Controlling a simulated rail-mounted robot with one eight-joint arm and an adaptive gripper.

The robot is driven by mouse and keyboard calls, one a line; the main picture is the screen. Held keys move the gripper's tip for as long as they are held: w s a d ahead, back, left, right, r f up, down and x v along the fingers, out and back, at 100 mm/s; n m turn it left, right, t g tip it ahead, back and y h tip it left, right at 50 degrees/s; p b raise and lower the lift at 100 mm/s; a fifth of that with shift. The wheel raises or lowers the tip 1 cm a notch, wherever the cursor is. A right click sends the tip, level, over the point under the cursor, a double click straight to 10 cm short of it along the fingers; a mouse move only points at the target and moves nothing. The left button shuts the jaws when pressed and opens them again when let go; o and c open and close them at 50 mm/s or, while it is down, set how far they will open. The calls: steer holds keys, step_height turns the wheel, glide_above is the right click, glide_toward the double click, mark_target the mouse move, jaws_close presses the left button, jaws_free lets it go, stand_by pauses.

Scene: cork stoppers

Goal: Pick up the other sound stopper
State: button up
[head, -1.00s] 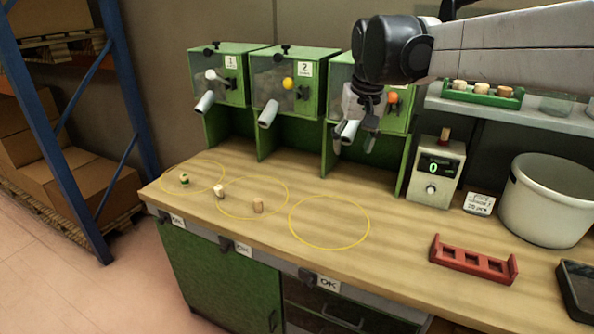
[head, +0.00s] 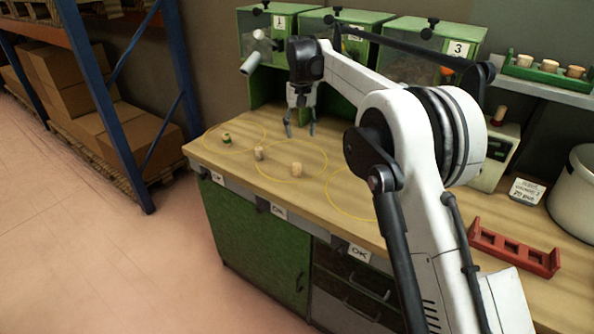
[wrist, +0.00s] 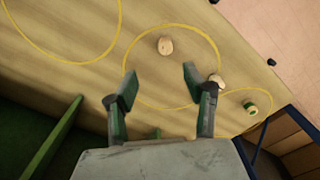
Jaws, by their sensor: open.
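Three stoppers stand on the wooden bench. A plain tan stopper (head: 297,169) is inside the middle yellow ring; it also shows in the wrist view (wrist: 166,46). A paler stopper (head: 258,153) is at that ring's left edge, near the right fingertip in the wrist view (wrist: 217,81). A stopper with a green band (head: 227,138) is in the left ring, and in the wrist view (wrist: 250,108) at right. My gripper (head: 300,133) is open and empty, pointing down above the back of the middle ring. Whether each stopper is sound is too small to tell.
Green dispensers (head: 455,38) with divider panels stand behind the gripper. A red rack (head: 513,247) with empty square holes is at right, near a white bucket (head: 577,195). A green rack (head: 543,70) with three stoppers is on the shelf. My arm hides part of the right ring.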

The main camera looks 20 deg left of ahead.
mark_target(297, 165)
steer(key=f, duration=0.6)
steer(key=a+f, duration=0.1)
steer(key=f, duration=0.2)
steer(key=shift+f, duration=0.2)
steer(key=shift+w+a+f, duration=0.1)
steer(key=shift+a+f, duration=0.05)
steer(key=shift+f, duration=2.55)
steer(key=c, duration=0.8)
